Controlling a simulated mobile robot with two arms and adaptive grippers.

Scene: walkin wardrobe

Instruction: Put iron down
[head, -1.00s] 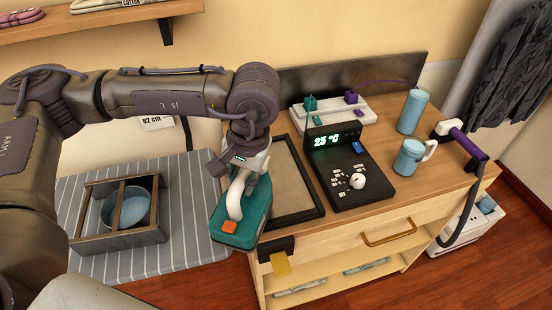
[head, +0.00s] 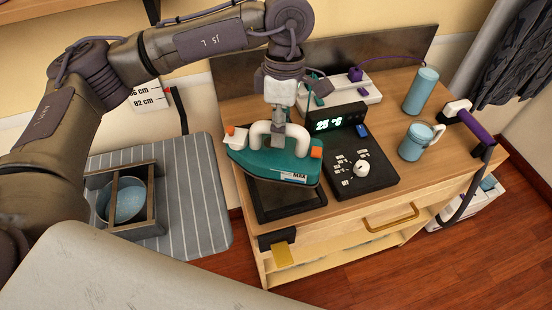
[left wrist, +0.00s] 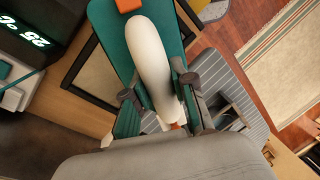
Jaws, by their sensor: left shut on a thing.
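The teal iron (head: 270,163) with a white handle and orange buttons is held by my left gripper (head: 278,130), which is shut on the handle. In the head view the iron lies in front of or above the black-framed pad (head: 290,205) at the left end of the wooden table; I cannot tell whether it touches. In the left wrist view the white handle (left wrist: 150,60) runs between the fingers (left wrist: 160,95), with part of the framed pad (left wrist: 90,78) beside the iron. My right gripper is not in view.
A black control unit (head: 362,180) reading 25 °C stands right of the pad. A blue cup (head: 415,143), a blue cylinder (head: 421,92) and a purple-handled tool (head: 470,125) are farther right. A striped ironing board (head: 190,190) with a framed bowl (head: 127,200) is left.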

